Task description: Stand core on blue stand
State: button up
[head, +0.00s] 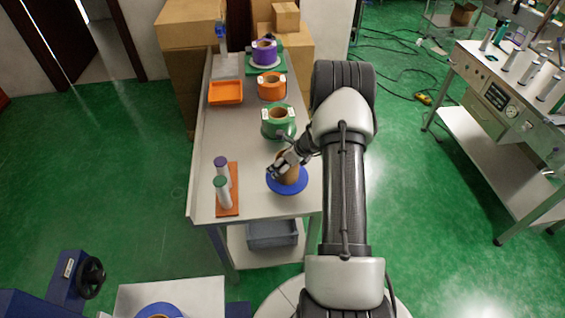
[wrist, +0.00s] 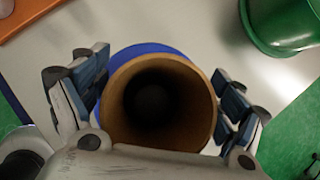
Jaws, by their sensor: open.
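The brown cardboard core (head: 289,170) stands upright on the round blue stand (head: 287,187) near the front right of the table. In the wrist view I look down into the hollow core (wrist: 158,100), with the blue stand (wrist: 146,50) showing behind its rim. My gripper (head: 281,168) is at the core's upper end. In the wrist view its fingers (wrist: 160,85) are spread on either side of the core, with a gap on the left; on the right the gap is narrow. The core's base is hidden in the wrist view.
A green spool (head: 278,123), an orange spool (head: 271,86) and a purple spool (head: 264,52) stand behind along the table. An orange tray (head: 225,92) lies at the left. An orange board (head: 228,209) carries upright tubes at the front left. The table's middle left is clear.

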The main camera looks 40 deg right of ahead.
jog(key=shift+r, duration=0.2)
jog(key=p+v, duration=0.3)
jog(key=v, duration=0.8)
jog(key=shift+s+r, duration=0.1)
jog(key=shift+r, duration=0.15)
jog(key=shift+a+r, duration=0.15)
jog(key=shift+r, duration=0.25)
jog(key=s+a+r+n+g+y, duration=0.1)
jog(key=s+a+r+n, duration=0.2)
jog(key=a+r+n, duration=1.6)
jog(key=s+a+r+n+h, duration=0.1)
jog(key=s+a+r+n, duration=0.2)
jog(key=s, duration=0.4)
jog(key=s+a+r+n, duration=0.2)
jog(key=s+a+n, duration=0.3)
jog(key=s+n, duration=0.1)
jog(key=s+a+r+n+h, duration=0.1)
jog(key=s+a+r+n, duration=0.2)
jog(key=s+a+n, duration=0.2)
jog(key=s, duration=0.2)
jog(key=shift+s+r+g+h, duration=0.3)
jog(key=shift+r+g, duration=0.1)
